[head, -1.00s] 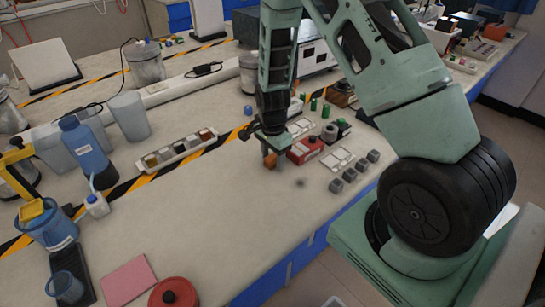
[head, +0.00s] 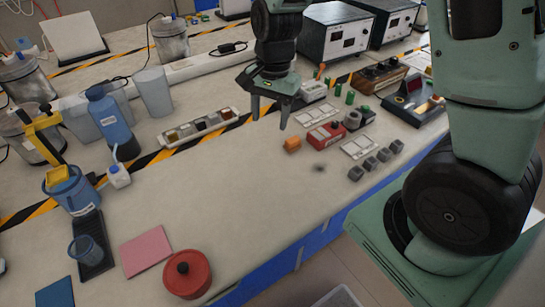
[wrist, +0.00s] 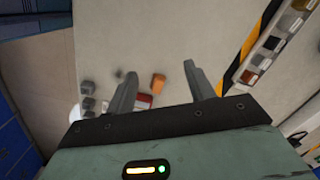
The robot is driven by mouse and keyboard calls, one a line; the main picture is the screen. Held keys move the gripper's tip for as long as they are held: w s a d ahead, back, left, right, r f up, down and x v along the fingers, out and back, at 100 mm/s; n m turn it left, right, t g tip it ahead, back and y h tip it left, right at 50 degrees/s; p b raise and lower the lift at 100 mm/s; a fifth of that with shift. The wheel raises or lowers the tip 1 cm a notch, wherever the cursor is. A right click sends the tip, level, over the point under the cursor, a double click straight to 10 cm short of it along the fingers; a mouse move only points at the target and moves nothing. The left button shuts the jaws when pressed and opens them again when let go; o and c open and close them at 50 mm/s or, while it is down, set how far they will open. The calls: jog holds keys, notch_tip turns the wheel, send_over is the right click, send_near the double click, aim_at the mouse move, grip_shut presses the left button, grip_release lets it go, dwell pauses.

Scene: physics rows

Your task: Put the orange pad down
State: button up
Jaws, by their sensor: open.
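The orange pad (head: 292,144) is a small block lying on the pale bench top, just left of a red box. It also shows in the wrist view (wrist: 158,81), beyond and between my fingers. My gripper (head: 269,122) is open and empty in the head view, raised above the bench and a little left of the pad. In the wrist view my gripper (wrist: 160,88) has its two fingers wide apart with nothing between them. The pad is apart from both fingers.
The red box (head: 326,135) stands right of the pad, with several grey cubes (head: 370,164) in front of it. A sample rack (head: 200,129) lies to the left. A red round pot (head: 187,275) and pink sheet (head: 145,250) are nearer. The bench between is clear.

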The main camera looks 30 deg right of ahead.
jog(key=s+a+r+n, duration=0.3)
jog(key=s+a+n, duration=0.4)
jog(key=s+n, duration=0.2)
jog(key=s+a+r+n, duration=0.3)
jog(key=s+a+n, duration=0.4)
jog(key=s+n, duration=0.3)
jog(key=shift+s+a+r, duration=0.15)
jog(key=shift+s+r, duration=0.25)
jog(key=shift+s, duration=0.55)
